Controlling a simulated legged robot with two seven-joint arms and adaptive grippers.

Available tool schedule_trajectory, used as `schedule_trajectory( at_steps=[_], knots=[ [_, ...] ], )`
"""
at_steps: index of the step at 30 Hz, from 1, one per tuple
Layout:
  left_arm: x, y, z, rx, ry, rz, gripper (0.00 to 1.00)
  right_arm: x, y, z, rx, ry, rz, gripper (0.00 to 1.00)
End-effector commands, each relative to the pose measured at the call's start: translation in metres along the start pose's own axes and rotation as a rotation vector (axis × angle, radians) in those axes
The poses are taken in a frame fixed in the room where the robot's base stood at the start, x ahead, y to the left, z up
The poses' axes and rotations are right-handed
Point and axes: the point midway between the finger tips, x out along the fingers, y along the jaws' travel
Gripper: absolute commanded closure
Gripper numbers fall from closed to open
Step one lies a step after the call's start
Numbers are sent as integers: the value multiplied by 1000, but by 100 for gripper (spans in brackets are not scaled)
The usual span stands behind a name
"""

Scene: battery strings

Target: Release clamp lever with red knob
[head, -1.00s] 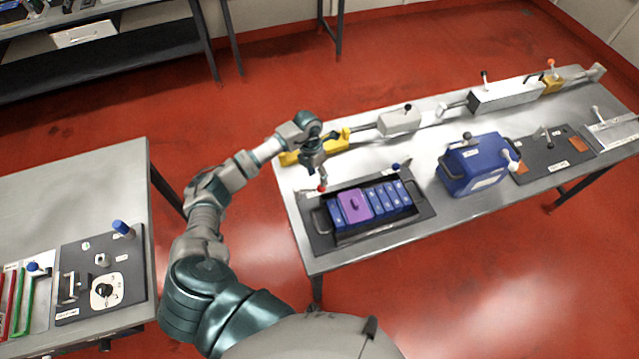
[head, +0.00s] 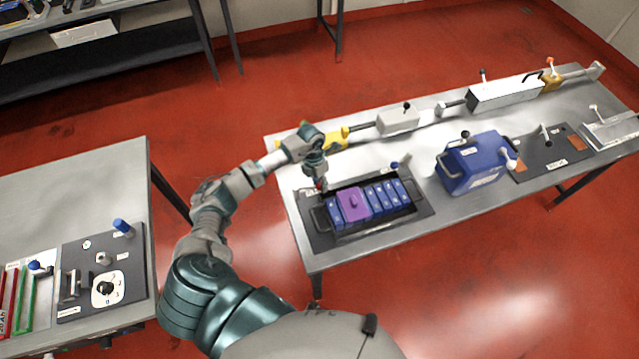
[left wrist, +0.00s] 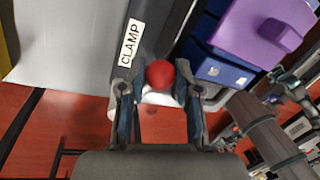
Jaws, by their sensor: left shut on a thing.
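The red knob (left wrist: 160,74) of the clamp lever sits between the two fingers of my left gripper (left wrist: 158,90) in the left wrist view. The fingers are shut on it from both sides. In the head view my left gripper (head: 320,184) is at the left back corner of the black battery tray (head: 322,238), and it hides most of the knob and lever. A label reading CLAMP (left wrist: 131,43) is on the dark frame beside the knob. My right gripper is not in view.
The tray holds several blue batteries (head: 385,197) and one purple block (head: 352,204). A lever with a blue knob (head: 396,165) stands at the tray's back. A blue box (head: 470,165) stands to the right. A yellow piece (head: 334,137) lies behind my gripper.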

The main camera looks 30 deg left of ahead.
Motion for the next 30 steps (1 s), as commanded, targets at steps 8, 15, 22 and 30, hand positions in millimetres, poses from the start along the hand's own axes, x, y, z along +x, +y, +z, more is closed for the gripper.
schedule_trajectory(
  at_steps=[8, 15, 22, 30],
  knots=[
    [2, 2, -4, -11, 11, 3, 100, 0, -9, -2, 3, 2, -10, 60],
    [2, 7, -1, -83, -1, 2, 100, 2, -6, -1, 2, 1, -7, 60],
    [1, 18, 6, -246, -31, 3, 100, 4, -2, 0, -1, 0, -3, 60],
    [-3, 38, 12, -494, -79, 5, 100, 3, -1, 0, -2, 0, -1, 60]
  ],
)
